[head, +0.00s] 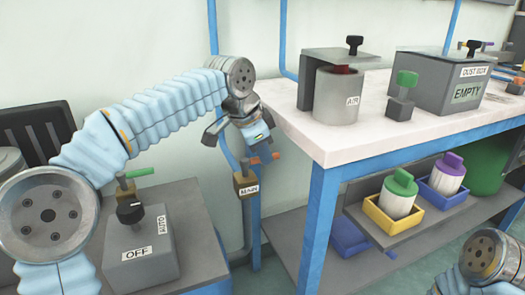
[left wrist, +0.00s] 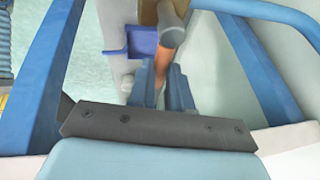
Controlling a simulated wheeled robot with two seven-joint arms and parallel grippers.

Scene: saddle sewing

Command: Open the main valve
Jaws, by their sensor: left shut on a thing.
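The main valve (head: 246,184) is a brass block labelled MAIN on a pipe beside the white workbench's left end. It has an orange handle (head: 276,157), mostly covered by my fingers in the head view. My left gripper (head: 262,152) reaches down to it from above and is shut on the handle. In the left wrist view the orange handle (left wrist: 161,88) lies between the two blue fingers (left wrist: 168,92). The valve's grey stem end (left wrist: 172,36) and some brass (left wrist: 150,12) show beyond. My right gripper is out of view; only part of my right arm shows at bottom right.
The white workbench (head: 300,130) with an AIR canister (head: 337,97) and a DUST BOX (head: 455,85) stands close right. A grey box labelled AUTO and OFF (head: 142,255) sits lower left. Blue pipes rise near the valve. A shelf below holds lidded pots in trays.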

